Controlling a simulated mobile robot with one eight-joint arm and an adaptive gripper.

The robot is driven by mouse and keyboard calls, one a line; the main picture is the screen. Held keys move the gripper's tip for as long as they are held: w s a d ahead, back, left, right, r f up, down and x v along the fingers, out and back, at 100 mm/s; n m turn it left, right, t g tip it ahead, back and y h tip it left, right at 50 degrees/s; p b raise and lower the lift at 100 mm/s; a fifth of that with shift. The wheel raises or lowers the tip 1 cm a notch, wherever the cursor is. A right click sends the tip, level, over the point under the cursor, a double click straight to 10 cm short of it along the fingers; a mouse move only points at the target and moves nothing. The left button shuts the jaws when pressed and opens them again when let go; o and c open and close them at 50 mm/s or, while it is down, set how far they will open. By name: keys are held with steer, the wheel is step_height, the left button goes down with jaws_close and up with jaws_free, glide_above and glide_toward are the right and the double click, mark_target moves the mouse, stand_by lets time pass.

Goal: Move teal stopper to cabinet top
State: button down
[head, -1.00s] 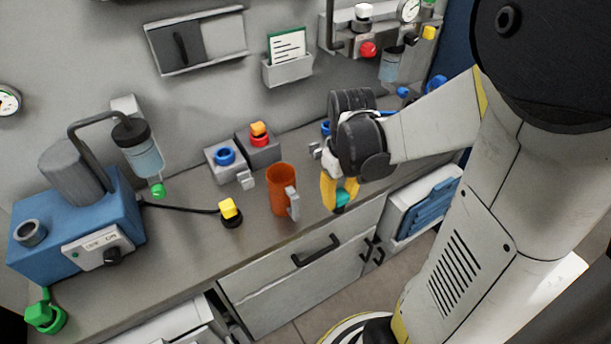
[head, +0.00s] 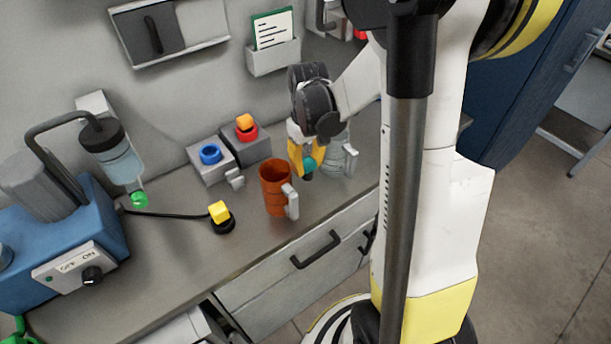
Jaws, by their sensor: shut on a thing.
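The teal stopper (head: 309,165) is between the yellow fingertips of my gripper (head: 304,165), which is shut on it. The fingers point down and hide part of the stopper. My gripper is over the grey counter, just right of the orange mug (head: 275,187) and in front of a clear jar with a grey handle (head: 338,156). Whether the stopper touches the counter or hangs above it is hard to tell. The counter (head: 185,262) tops a grey cabinet with drawers. A blue cabinet (head: 535,85) stands at the right; its top is out of view.
Two grey blocks with a blue ring (head: 210,153) and a red-orange knob (head: 246,127) stand behind the mug. A yellow-topped black button (head: 220,214) and a blue pump machine (head: 75,235) are to the left. Open floor (head: 560,240) lies at the right.

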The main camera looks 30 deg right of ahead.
mark_target(307, 175)
steer(key=shift+f+b, duration=0.9)
steer(key=shift+f, duration=1.1)
steer(key=shift+f, duration=0.15)
steer(key=c, duration=1.1)
jaws_free()
steer(key=shift+o, duration=0.2)
